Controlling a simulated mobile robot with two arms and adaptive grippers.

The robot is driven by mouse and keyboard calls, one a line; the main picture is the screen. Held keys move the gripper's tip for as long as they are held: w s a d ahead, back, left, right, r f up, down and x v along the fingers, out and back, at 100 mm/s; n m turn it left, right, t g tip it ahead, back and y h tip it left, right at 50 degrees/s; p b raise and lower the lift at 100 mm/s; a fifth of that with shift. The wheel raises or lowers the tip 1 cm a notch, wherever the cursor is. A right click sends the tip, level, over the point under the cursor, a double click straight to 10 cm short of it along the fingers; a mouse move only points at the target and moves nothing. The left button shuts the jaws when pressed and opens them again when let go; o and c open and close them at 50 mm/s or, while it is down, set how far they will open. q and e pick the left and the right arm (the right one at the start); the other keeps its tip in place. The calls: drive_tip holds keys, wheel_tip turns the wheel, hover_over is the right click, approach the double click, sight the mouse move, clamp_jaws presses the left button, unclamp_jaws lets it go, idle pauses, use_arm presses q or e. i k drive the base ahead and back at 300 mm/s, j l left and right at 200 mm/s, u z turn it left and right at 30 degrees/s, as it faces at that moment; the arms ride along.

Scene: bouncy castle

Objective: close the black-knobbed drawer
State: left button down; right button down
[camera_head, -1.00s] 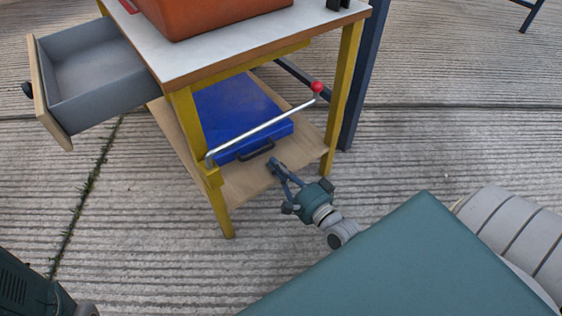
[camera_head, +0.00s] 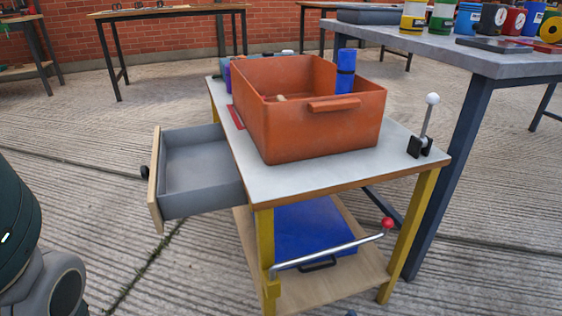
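The black-knobbed drawer (camera_head: 202,163) sticks out of the left side of the yellow-legged cart and is open. It is a grey box with a light wooden front (camera_head: 155,182), and I see no contents in it. Its black knob (camera_head: 145,172) is on the outer left face of that front, partly seen from the side. A dark green and grey part of my own body fills the lower left, apart from the drawer in the picture. Neither of my grippers can be made out in this view.
The cart top (camera_head: 285,178) carries an orange bin (camera_head: 315,120) and a white-knobbed lever (camera_head: 425,125). A red-knobbed bar (camera_head: 330,252) crosses the cart's front above a blue case (camera_head: 300,225). A grey table (camera_head: 480,60) stands at right. Floor left of the drawer is clear.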

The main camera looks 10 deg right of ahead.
sight(193, 171)
drive_tip(key=k+l, duration=0.15)
drive_tip(key=k, duration=0.85)
